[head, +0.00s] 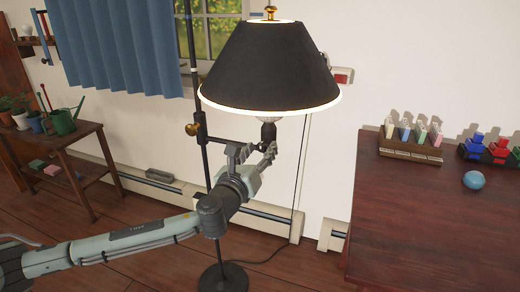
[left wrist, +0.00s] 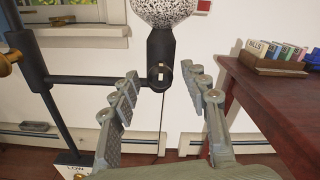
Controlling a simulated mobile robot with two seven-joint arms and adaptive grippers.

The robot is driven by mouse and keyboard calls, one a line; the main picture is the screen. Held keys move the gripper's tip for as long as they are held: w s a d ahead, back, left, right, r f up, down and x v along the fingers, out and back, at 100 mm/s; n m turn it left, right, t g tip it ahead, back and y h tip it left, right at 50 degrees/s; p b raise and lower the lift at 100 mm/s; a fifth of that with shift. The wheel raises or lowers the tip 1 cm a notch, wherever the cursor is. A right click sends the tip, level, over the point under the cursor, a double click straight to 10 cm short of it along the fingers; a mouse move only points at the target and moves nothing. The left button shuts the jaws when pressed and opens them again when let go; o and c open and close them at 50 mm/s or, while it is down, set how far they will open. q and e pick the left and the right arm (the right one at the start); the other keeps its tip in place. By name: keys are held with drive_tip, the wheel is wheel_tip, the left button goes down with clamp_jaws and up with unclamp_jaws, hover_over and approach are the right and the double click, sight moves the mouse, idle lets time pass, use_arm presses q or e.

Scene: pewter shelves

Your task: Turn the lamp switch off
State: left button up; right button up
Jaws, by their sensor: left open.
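The floor lamp has a black shade (head: 268,65) with a glowing rim, and its bulb (head: 268,122) shows below. In the left wrist view, a speckled bulb (left wrist: 166,10) sits in a black socket (left wrist: 161,48). A small pale mark and a dark round end, perhaps the lamp switch (left wrist: 159,76), show at the socket's lower part. My left gripper (head: 254,155) is open just below the bulb. In the left wrist view its fingers stand on either side below the socket, with nothing between them. My right gripper is not in view.
The lamp's black pole (head: 205,160) rises just left of my gripper, with a brass knob (head: 192,129). A reddish table (head: 430,220) at right holds a wooden rack (head: 410,150) and a blue ball (head: 473,180). A plant bench (head: 75,150) stands at left.

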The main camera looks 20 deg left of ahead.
use_arm(q)
drive_tip(key=shift+w, duration=0.2)
drive_tip(key=shift+c, duration=0.5)
clamp_jaws()
